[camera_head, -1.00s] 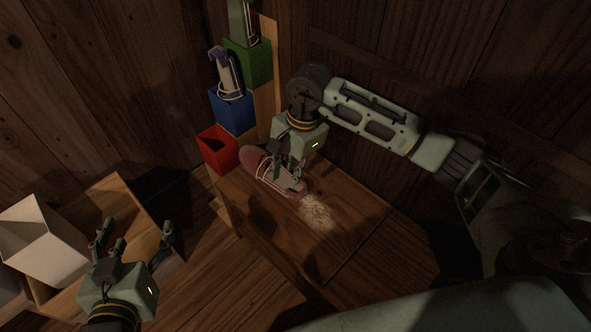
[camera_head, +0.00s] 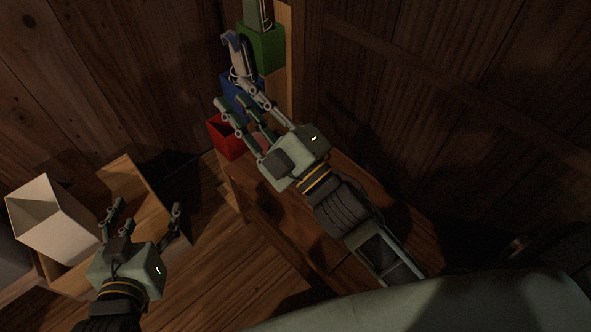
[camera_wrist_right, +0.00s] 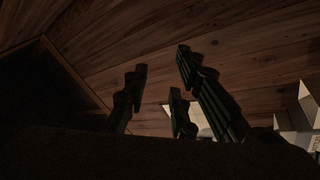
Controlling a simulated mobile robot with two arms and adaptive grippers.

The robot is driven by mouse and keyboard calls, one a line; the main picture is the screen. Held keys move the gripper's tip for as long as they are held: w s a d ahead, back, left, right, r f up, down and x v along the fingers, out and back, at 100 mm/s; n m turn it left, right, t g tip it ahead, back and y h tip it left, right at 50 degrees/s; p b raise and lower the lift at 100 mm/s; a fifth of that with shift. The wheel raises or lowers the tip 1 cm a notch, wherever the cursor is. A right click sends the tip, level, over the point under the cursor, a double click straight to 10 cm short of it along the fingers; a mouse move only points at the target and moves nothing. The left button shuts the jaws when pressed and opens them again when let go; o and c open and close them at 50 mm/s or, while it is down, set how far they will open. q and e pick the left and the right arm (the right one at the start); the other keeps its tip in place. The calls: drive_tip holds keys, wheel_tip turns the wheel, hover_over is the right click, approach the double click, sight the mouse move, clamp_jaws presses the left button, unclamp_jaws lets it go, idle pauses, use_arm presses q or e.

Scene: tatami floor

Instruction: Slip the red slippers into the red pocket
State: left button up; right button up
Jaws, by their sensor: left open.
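The red pocket (camera_head: 228,140) is an open-topped red box at the lower end of a row of coloured boxes in the head view. My right gripper (camera_head: 246,112) is raised just right of it, over the wooden surface, with its fingers spread toward the boxes. A small reddish patch (camera_head: 267,132) between its fingers looks like part of a red slipper; the rest is hidden behind the hand. The right wrist view shows the fingers (camera_wrist_right: 160,85) apart with nothing between them. My left gripper (camera_head: 142,216) is open and empty at the lower left.
A blue box (camera_head: 229,88) holding a pale slipper-like item and a green box (camera_head: 264,46) stand behind the red one. A white bin (camera_head: 70,232) and a wooden tray (camera_head: 130,180) lie at left. Plank walls close in behind.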

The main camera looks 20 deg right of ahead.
drive_tip(key=s+d+f+m+g+h, duration=0.3)
drive_tip(key=f+m, duration=0.4)
drive_tip(key=f, duration=0.1)
drive_tip(key=s+d+f+m+g+h, duration=0.3)
drive_tip(key=f+m, duration=0.3)
drive_tip(key=f, duration=0.2)
drive_tip(key=shift+d+f+m, duration=0.15)
drive_tip(key=shift+d+m, duration=0.15)
drive_tip(key=shift+m, duration=0.1)
